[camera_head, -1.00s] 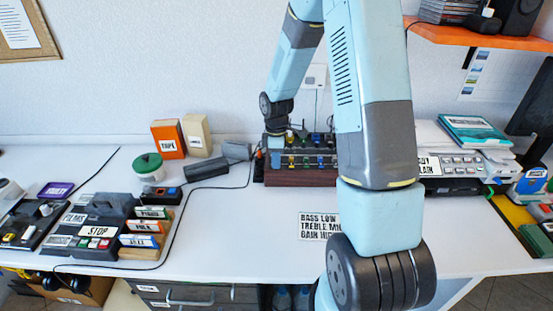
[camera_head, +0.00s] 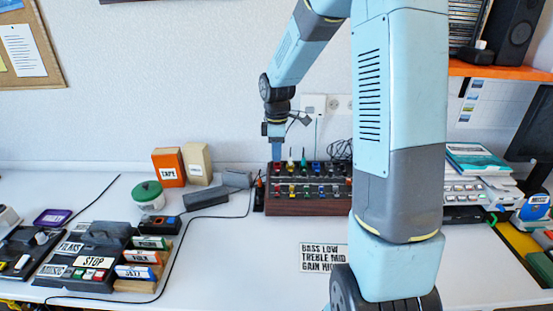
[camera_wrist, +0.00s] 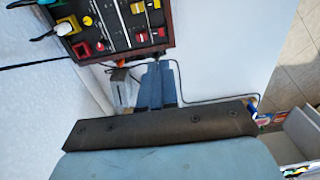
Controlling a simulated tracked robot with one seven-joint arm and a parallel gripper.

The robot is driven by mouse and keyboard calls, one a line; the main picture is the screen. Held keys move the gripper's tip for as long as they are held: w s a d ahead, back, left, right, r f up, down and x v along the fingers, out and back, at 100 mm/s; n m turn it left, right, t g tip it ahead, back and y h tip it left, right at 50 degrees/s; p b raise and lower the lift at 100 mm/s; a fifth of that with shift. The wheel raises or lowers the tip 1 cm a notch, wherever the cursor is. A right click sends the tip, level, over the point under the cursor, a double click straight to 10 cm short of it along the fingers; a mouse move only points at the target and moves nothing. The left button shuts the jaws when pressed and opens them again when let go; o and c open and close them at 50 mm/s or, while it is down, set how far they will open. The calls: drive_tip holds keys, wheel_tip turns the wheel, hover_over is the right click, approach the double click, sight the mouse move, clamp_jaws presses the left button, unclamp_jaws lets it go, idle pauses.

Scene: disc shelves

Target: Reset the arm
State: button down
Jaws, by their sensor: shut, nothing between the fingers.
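My arm reaches over the white table from the right. My gripper (camera_head: 277,152) points down just above the back left part of the mixer (camera_head: 310,206), a dark box with a wooden front and several coloured knobs. In the wrist view my gripper's blue fingers (camera_wrist: 158,84) lie together with nothing between them, and the mixer (camera_wrist: 110,30) fills the upper left. I cannot tell how far the fingertips are from the knobs. My upper arm hides the right end of the mixer.
A label card (camera_head: 322,257) lies in front of the mixer. An orange TAPE box (camera_head: 168,167), a green-lidded jar (camera_head: 149,194) and a tape deck (camera_head: 85,260) stand to the left. An orange shelf (camera_head: 500,71) hangs at upper right.

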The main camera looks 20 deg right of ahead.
drive_tip(key=s+r+m+t, duration=0.3)
drive_tip(key=s+r+m, duration=0.4)
drive_tip(key=s, duration=0.6)
drive_tip(key=s+d+r+m+t, duration=0.1)
drive_tip(key=s+r+m+t, duration=0.1)
drive_tip(key=s+r+m, duration=0.5)
drive_tip(key=s+r, duration=0.5)
drive_tip(key=s, duration=0.2)
drive_tip(key=shift+s+r+t, duration=0.25)
drive_tip(key=shift+s+t, duration=0.05)
drive_tip(key=shift+t, duration=0.1)
